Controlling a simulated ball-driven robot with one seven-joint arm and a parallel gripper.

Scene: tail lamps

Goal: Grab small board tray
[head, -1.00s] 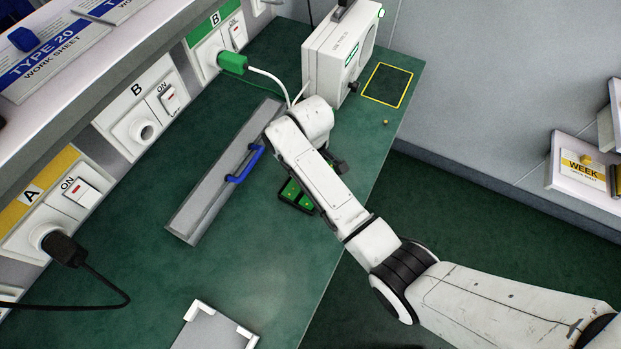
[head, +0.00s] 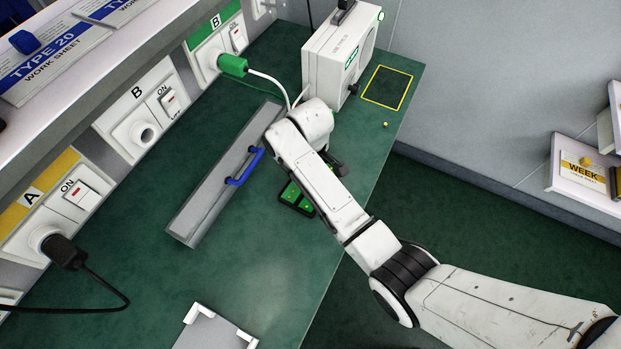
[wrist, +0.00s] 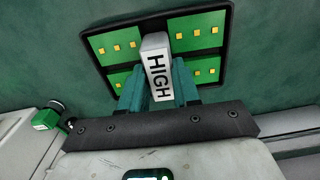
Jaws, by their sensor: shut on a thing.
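The small board tray is a dark tray (wrist: 226,62) holding green boards with small yellow squares, seen close up in the wrist view. A white upright block marked HIGH (wrist: 157,68) stands at its middle. My gripper (wrist: 159,88) has its teal fingers on both sides of this block and is shut on it. In the head view the tray (head: 297,197) shows on the green bench, partly hidden behind my arm. The fingers are hidden there. I cannot tell whether the tray touches the bench.
A long grey box (head: 215,187) with a blue handle (head: 245,166) lies left of the tray. A white machine (head: 338,55) stands at the back, beside a yellow-outlined square (head: 387,87). A white-cornered plate (head: 214,330) lies at the front. Sockets line the left wall.

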